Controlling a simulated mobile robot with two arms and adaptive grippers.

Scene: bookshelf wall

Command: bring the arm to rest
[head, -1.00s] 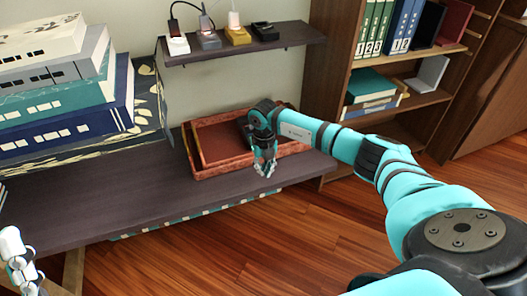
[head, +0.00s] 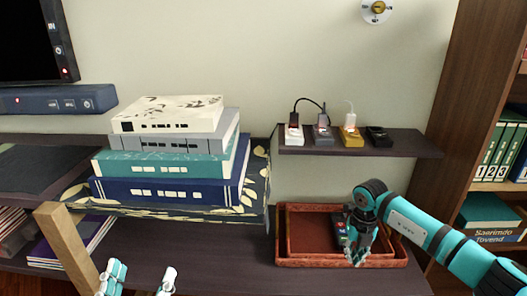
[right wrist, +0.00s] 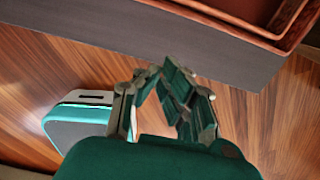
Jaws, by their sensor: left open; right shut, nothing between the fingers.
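My right arm reaches in from the right in the head view. Its teal and black gripper (head: 357,262) points down at the front of the red-brown wooden tray (head: 303,262), with its fingers together and nothing between them. In the right wrist view the gripper (right wrist: 175,85) is over the wooden floor, just off the shelf's front edge. My left gripper (head: 139,287) shows at the bottom left of the head view, its two fingertips spread apart and empty.
The tray stands on the dark lower shelf (head: 210,262) and holds a small dark device (head: 341,230). A small wall shelf (head: 365,146) above carries several chargers. Stacked books (head: 165,165) stand at left, a bookcase (head: 455,125) at right. Bare shelf lies left of the tray.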

